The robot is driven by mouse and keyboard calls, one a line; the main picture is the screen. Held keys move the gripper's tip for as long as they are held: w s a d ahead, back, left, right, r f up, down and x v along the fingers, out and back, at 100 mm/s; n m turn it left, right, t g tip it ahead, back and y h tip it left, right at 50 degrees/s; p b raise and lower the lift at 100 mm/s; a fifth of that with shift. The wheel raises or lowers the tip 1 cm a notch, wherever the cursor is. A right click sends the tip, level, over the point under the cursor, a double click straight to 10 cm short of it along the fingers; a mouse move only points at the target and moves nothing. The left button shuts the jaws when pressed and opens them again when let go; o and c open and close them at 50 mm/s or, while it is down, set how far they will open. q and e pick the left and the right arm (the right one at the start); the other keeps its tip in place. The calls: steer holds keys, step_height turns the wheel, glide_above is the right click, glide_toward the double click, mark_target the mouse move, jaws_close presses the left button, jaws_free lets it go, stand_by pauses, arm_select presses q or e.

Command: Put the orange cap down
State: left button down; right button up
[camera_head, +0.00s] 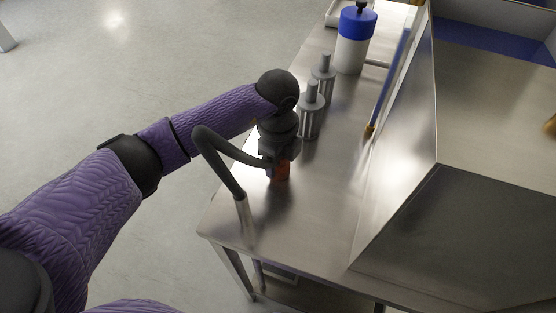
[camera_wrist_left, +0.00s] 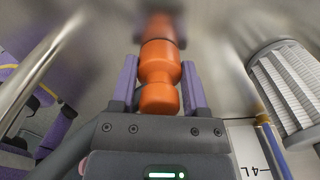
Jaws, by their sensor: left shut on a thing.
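The orange cap (camera_wrist_left: 158,62) is a stepped, rounded piece seen between the two purple fingers in the left wrist view. My left gripper (camera_head: 277,165) is shut on it and points down over the steel table (camera_head: 310,215). In the head view only a small part of the cap (camera_head: 284,172) shows below the gripper. The cap is at or just above the table top; I cannot tell whether it touches. A blurred reflection lies beyond it in the wrist view. My right gripper is not in view.
Two grey knobbed canisters (camera_head: 311,115) and a white bottle with a blue top (camera_head: 353,45) stand behind. A large steel housing (camera_head: 455,225) fills the right. The table front is clear.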

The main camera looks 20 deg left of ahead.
arm_select(q)
steer(key=shift+c, duration=1)
jaws_free()
steer(key=shift+o, duration=0.5)
step_height(320, 180, up, 12)
steer(key=p, duration=0.4)
steer(key=shift+f, duration=0.15)
steer(key=shift+r, duration=0.3)
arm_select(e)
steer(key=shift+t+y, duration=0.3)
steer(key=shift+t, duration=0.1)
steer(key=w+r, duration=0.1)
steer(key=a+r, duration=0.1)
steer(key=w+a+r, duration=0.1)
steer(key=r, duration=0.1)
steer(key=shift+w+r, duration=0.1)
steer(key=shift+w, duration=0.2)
